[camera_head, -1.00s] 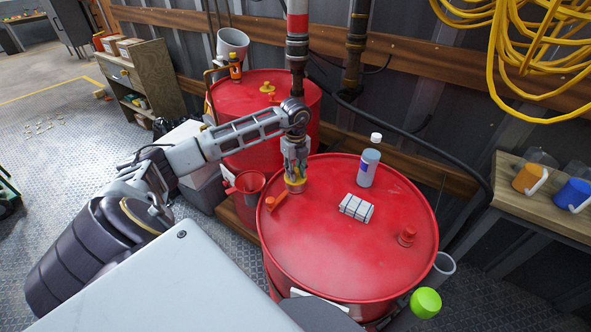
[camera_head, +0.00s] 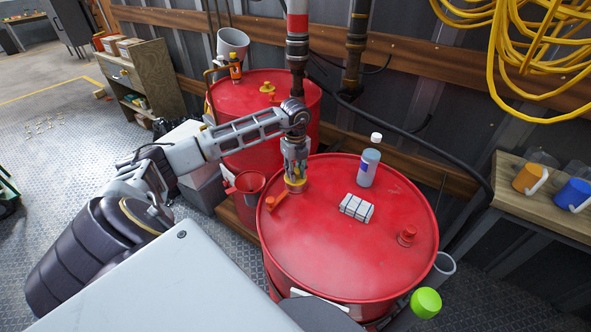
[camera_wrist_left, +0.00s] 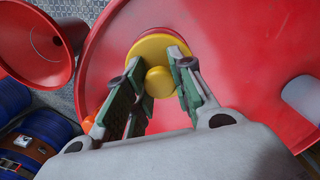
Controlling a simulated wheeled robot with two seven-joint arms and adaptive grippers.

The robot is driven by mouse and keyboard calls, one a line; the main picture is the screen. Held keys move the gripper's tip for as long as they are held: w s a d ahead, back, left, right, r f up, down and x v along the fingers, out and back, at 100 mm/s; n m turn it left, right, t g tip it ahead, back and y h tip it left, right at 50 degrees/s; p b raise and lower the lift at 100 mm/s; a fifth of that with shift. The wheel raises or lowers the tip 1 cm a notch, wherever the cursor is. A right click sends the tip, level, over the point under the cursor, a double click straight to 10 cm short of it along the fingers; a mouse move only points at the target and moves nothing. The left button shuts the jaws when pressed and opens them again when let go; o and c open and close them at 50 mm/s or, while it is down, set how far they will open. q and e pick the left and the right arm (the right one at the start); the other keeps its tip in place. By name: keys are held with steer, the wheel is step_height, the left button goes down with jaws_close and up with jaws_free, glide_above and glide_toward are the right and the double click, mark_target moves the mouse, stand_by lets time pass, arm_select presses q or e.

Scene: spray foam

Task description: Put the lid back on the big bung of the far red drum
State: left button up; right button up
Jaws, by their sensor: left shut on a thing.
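Two red drums stand by the wall: the far red drum (camera_head: 225,98) at the back and a nearer red drum (camera_head: 345,270) in front. My left gripper (camera_head: 294,180) points down at the left rim side of the nearer drum's top. It is shut on a yellow lid (camera_wrist_left: 153,49), which shows between the fingers in the wrist view. The lid sits at or just above a reddish bung collar; I cannot tell whether it is seated. On the far drum a yellow cap (camera_head: 267,87) sits on top. My right gripper is not in view.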

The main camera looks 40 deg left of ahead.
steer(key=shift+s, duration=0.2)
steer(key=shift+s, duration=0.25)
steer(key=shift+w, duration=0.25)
arm_select(q)
steer(key=o, duration=1)
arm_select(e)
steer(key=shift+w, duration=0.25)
arm_select(q)
steer(key=shift+o, duration=0.5)
